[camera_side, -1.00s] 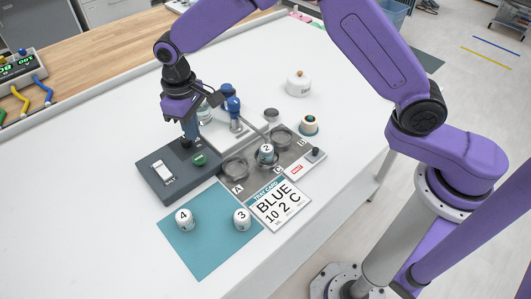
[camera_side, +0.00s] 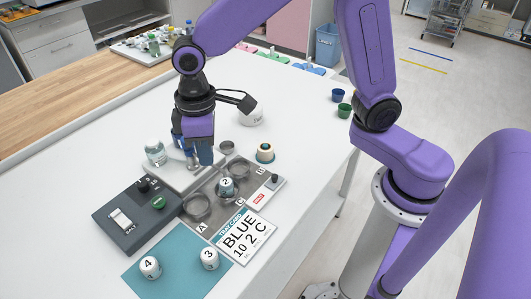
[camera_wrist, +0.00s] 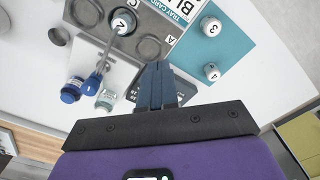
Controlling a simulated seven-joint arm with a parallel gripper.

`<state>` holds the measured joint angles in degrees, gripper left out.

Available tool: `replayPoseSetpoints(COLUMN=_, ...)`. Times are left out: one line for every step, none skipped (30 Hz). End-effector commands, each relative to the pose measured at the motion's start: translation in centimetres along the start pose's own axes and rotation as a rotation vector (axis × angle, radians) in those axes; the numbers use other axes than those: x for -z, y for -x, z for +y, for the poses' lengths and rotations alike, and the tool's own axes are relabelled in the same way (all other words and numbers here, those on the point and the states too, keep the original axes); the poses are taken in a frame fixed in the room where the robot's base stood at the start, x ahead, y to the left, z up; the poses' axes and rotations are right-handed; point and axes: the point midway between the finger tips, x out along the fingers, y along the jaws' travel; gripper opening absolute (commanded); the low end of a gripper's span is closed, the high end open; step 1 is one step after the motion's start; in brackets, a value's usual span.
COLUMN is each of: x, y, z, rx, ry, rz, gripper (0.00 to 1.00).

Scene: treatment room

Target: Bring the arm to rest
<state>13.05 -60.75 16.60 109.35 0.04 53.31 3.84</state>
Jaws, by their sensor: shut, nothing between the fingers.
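My gripper (camera_side: 205,160) is shut and empty. In the side view it points down over the edge between the white platform and the grey tray (camera_side: 217,213). In the wrist view the dark blue fingers of my gripper (camera_wrist: 157,70) are together, with nothing between them. The arm is bent over the table, and its fingers hide part of the platform and a blue device.
A dark box (camera_side: 107,213) with a switch and green button is left of the tray. Bottle 2 (camera_side: 226,188) stands on the tray; bottles 3 (camera_side: 209,259) and 4 (camera_side: 149,268) stand on the teal mat (camera_side: 180,281).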

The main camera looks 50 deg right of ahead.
Motion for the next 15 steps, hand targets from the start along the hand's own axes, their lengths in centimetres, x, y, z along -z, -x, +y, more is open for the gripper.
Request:
replayPoseSetpoints(x=-1.9, y=0.6, z=-0.1, rx=0.001, ry=0.022, rz=0.004, gripper=0.00)
replayPoseSetpoints(x=-2.9, y=0.8, z=-0.2, rx=0.001, ry=0.036, rz=0.005, gripper=0.00)
replayPoseSetpoints(x=-4.3, y=1.1, z=-0.4, rx=0.001, ry=0.055, rz=0.005, gripper=0.00)
replayPoseSetpoints(x=-5.3, y=1.3, z=-0.5, rx=0.001, ry=0.068, rz=0.006, gripper=0.00)
replayPoseSetpoints(x=-6.4, y=1.5, z=-0.6, rx=0.002, ry=0.083, rz=0.007, gripper=0.00)
replayPoseSetpoints(x=-7.8, y=1.7, z=-0.7, rx=0.002, ry=0.100, rz=0.008, gripper=0.00)
replayPoseSetpoints(x=-8.9, y=1.9, z=-0.8, rx=0.002, ry=0.114, rz=0.008, gripper=0.00)
replayPoseSetpoints(x=-10.1, y=2.0, z=-0.9, rx=0.003, ry=0.128, rz=0.009, gripper=0.00)
replayPoseSetpoints(x=-11.5, y=2.1, z=-0.9, rx=0.003, ry=0.146, rz=0.010, gripper=0.00)
replayPoseSetpoints(x=-12.6, y=2.2, z=-1.0, rx=0.003, ry=0.160, rz=0.011, gripper=0.00)
replayPoseSetpoints(x=-13.7, y=2.3, z=-1.1, rx=0.004, ry=0.174, rz=0.012, gripper=0.00)
replayPoseSetpoints(x=-15.2, y=2.4, z=-1.1, rx=0.004, ry=0.192, rz=0.013, gripper=0.00)
replayPoseSetpoints(x=-16.4, y=2.4, z=-1.2, rx=0.004, ry=0.207, rz=0.013, gripper=0.00)
replayPoseSetpoints(x=-17.5, y=2.4, z=-1.2, rx=0.005, ry=0.221, rz=0.014, gripper=0.00)
replayPoseSetpoints(x=-18.9, y=2.4, z=-1.3, rx=0.005, ry=0.238, rz=0.015, gripper=0.00)
